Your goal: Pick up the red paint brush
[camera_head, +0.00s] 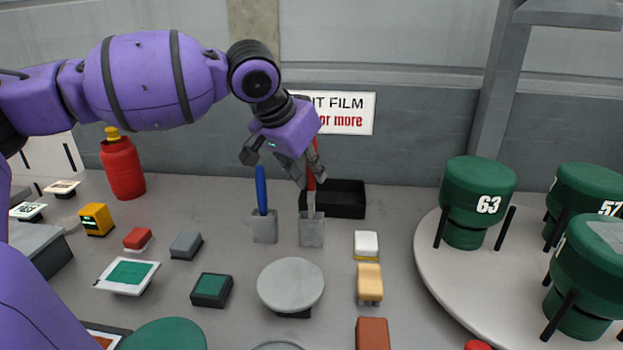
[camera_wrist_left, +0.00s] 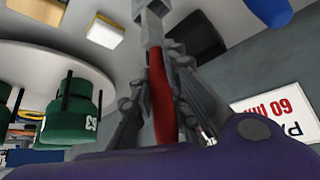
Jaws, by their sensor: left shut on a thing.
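The red paint brush (camera_head: 311,184) stands upright in a small grey holder (camera_head: 311,232) near the back of the table. My left gripper (camera_head: 307,178) comes down from above and is shut on the brush's red handle. In the left wrist view the red handle (camera_wrist_left: 160,94) runs between the two fingers of my left gripper (camera_wrist_left: 160,75), and its lower end reaches the holder (camera_wrist_left: 154,18). The brush's lower part is hidden inside the holder. My right gripper is not in view.
A blue brush (camera_head: 261,190) stands in another grey holder (camera_head: 264,228) just left. A black tray (camera_head: 346,200) lies behind, close on the right. Several small blocks and a grey round disc (camera_head: 290,285) are in front. Green drums stand on a round platform (camera_head: 432,262) at right.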

